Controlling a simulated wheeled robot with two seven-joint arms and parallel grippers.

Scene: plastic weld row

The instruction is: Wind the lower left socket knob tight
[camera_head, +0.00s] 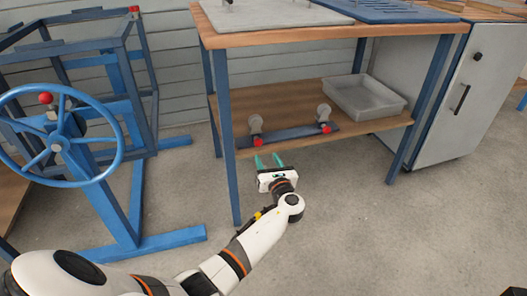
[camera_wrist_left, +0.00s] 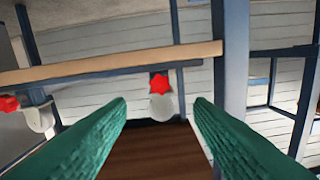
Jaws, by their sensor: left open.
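The left socket knob (camera_head: 257,141) is a small red star-shaped knob on the blue rail of the table's lower shelf, below a grey round socket (camera_head: 255,122). In the left wrist view the knob (camera_wrist_left: 159,85) lies between and beyond the fingertips, near the middle. My left gripper (camera_head: 268,160) has green fingers, is open and empty, and is in front of the shelf close to this knob. The green fingers (camera_wrist_left: 160,103) stand apart on both sides in the wrist view, and touch nothing I can make out. My right gripper is out of view.
A second red knob (camera_head: 326,128) with its grey socket sits farther right on the rail (camera_head: 290,136). A grey tray (camera_head: 365,98) stands on the lower shelf (camera_head: 240,98). A blue table leg (camera_head: 228,170) is left of my gripper. A blue handwheel (camera_head: 119,150) is at the left.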

